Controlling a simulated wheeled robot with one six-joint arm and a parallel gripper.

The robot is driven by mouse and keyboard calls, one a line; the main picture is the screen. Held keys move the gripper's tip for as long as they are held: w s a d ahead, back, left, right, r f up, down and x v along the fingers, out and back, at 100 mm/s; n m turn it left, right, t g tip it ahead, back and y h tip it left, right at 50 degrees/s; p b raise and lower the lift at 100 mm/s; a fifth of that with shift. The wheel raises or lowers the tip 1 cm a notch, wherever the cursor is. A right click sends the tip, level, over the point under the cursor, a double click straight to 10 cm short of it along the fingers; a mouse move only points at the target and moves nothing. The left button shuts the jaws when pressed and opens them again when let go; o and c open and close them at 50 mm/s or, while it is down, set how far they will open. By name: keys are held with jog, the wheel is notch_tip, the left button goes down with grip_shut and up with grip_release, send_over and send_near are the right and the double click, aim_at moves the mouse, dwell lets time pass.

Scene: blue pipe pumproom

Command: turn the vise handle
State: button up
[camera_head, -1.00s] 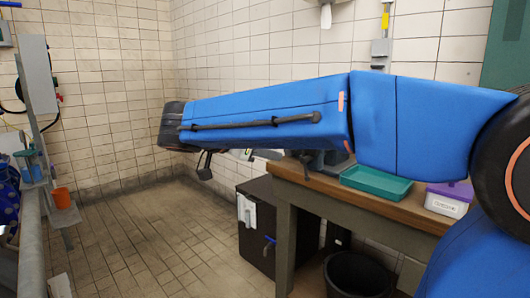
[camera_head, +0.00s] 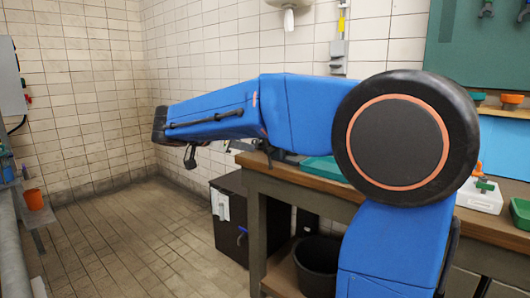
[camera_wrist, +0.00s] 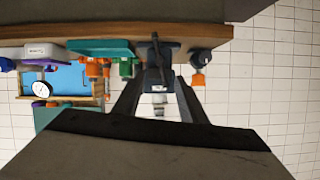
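The picture in the wrist view is upside down. The vise (camera_wrist: 158,78) is a dark blue-grey block on the wooden bench, between my fingers in that view. Its dark handle bar (camera_wrist: 155,46) crosses the bench edge. In the head view my blue arm hides most of the vise, and only a dark bar (camera_head: 267,152) shows below the arm at the bench's front edge. My gripper (camera_wrist: 158,86) has its two dark fingers spread apart with nothing held. The vise appears beyond the fingertips; contact cannot be seen.
The bench (camera_head: 300,184) carries a teal tray (camera_head: 324,168) and a white box (camera_head: 482,196). An orange-and-black item (camera_wrist: 199,70) is beside the vise. A black cabinet (camera_head: 232,228) and dark bin (camera_head: 315,266) are below. The tiled floor (camera_head: 140,235) at left is open.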

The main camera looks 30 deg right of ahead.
aim_at(266, 150)
jog(key=x, duration=1.3)
jog(key=shift+w+d+f, duration=0.15)
jog(key=shift+w+d, duration=0.1)
jog(key=shift+d, duration=0.05)
grip_shut()
